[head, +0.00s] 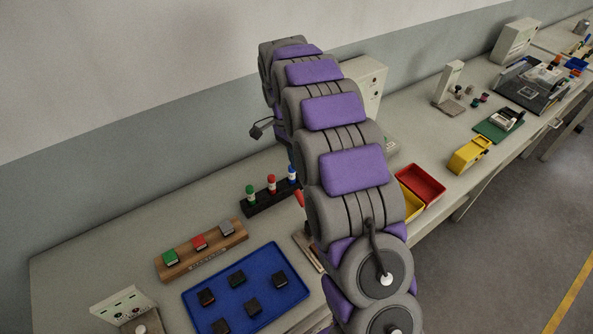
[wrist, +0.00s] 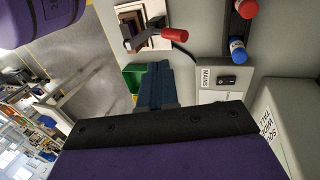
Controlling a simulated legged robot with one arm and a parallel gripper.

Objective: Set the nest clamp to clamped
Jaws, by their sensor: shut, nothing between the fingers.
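The nest clamp shows in the wrist view as a red handle (wrist: 173,35) on a dark lever over a framed, pale base (wrist: 130,12). In the head view part of its red handle (head: 299,198) and a brown-edged base (head: 307,248) show beside my arm, which hides the rest. The lever's exact setting cannot be told. My gripper (wrist: 155,70) has dark blue fingers, shut and empty. In the wrist view they point toward the clamp and appear just below its handle, apart from it in the picture. Contact or height above the bench is unclear.
A grey MAINS box (wrist: 226,82) with a black switch is right of the fingers, near a label-bearing box (wrist: 280,120). A rack of coloured bottles (head: 270,198) stands left of the clamp. A blue tray (head: 262,312), a wooden block holder (head: 205,256) and a red bin (head: 425,184) are nearby.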

